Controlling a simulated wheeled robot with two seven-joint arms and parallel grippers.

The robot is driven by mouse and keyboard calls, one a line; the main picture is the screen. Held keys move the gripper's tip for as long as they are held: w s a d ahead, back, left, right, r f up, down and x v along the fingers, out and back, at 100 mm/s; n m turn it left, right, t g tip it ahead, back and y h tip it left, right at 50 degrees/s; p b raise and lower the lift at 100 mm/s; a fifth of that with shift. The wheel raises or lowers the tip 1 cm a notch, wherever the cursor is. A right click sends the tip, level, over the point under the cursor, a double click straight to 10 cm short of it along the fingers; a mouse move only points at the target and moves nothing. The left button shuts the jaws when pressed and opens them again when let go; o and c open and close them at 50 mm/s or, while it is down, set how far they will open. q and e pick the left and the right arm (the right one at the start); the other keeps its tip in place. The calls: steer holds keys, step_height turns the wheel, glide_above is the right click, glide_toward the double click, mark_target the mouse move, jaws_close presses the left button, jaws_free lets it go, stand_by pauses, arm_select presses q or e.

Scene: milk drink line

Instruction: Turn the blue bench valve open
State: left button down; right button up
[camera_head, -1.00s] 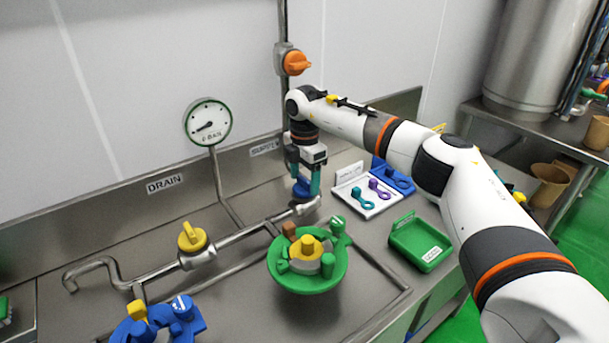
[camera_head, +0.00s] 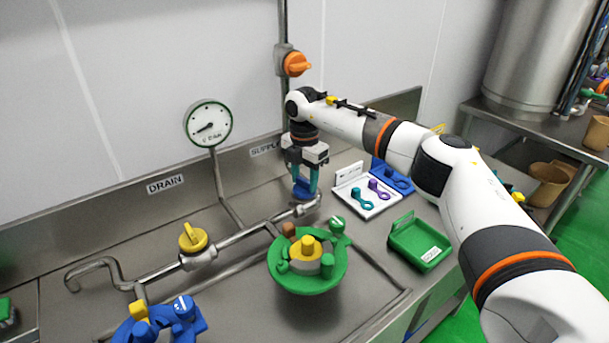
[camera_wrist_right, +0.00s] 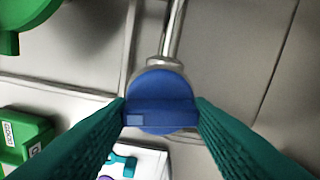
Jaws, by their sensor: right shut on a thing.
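The blue bench valve (camera_head: 303,187) sits on the steel pipe below the SUPPLY label in the head view. In the right wrist view, its round blue handle (camera_wrist_right: 160,101) has a raised grip bar lying across the picture, with the pipe running up behind it. My right gripper (camera_head: 305,182) points down over the valve. Its teal fingers touch both ends of the grip bar in the right wrist view (camera_wrist_right: 161,112), shut on it. The valve body is partly hidden under the handle. My left gripper is not in view.
A yellow valve (camera_head: 193,238) is on the pipe to the left, and an orange valve (camera_head: 294,64) is on the wall pipe. A green round fixture (camera_head: 307,285) stands in front. A green tray (camera_head: 420,243) and a white key board (camera_head: 367,208) lie to the right.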

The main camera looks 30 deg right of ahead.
steer(key=n+p, duration=0.1)
steer(key=n, duration=0.2)
steer(key=shift+r+n, duration=0.1)
steer(key=shift+n, duration=0.3)
steer(key=n, duration=0.3)
steer(key=shift+n, duration=0.3)
steer(key=n, duration=0.4)
steer(key=shift+p, duration=0.35)
steer(key=shift+n, duration=2.1)
steer(key=o, duration=1)
